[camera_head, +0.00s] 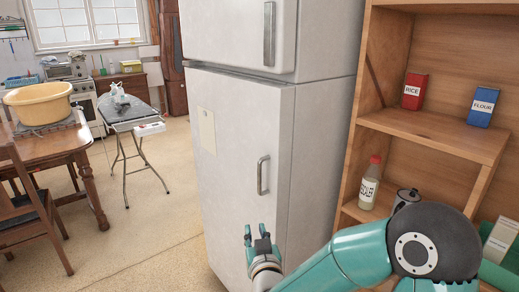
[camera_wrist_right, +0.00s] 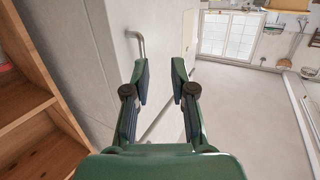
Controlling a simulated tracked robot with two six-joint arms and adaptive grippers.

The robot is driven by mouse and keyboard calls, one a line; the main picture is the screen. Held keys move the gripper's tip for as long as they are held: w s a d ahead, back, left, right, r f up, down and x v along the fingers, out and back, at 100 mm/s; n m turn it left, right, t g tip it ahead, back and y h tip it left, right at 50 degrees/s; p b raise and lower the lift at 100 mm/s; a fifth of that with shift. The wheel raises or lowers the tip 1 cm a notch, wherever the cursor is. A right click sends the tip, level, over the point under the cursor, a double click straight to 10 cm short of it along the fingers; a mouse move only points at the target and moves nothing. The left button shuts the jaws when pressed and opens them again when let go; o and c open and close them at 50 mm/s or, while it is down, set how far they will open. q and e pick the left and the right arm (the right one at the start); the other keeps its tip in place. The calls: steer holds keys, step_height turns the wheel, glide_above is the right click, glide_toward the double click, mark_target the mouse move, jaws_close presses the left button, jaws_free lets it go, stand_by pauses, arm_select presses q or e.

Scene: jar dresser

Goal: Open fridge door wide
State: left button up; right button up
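The white fridge (camera_head: 225,120) stands in the middle of the head view, with a smaller upper door and a larger lower door, both shut. The upper door has a long vertical handle (camera_head: 269,34). The lower door has a bracket-shaped metal handle (camera_head: 261,175), which also shows in the right wrist view (camera_wrist_right: 137,42). My right gripper (camera_head: 256,234) is below the lower handle in the head view, apart from it. In the right wrist view the gripper (camera_wrist_right: 160,75) has its fingers spread with nothing between them. My left gripper is in neither view.
A wooden shelf (camera_head: 430,122) stands right of the fridge, holding a red rice box (camera_head: 414,91), a blue flour box (camera_head: 482,105) and a bottle (camera_head: 370,184). A table with a yellow basin (camera_head: 40,102) and an ironing board (camera_head: 130,112) are at left. Floor (camera_head: 150,225) left of the fridge is clear.

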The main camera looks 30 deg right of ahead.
steer(key=m+h+p, duration=0.1)
steer(key=h+p, duration=0.1)
glide_toward(260, 174)
arm_select(q)
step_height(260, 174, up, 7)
steer(key=p, duration=0.3)
arm_select(e)
steer(key=shift+t, duration=0.3)
steer(key=x, duration=1)
steer(key=shift+w+d+f, duration=0.2)
steer(key=shift+w, duration=0.1)
steer(key=shift+c, duration=0.4)
jaws_close()
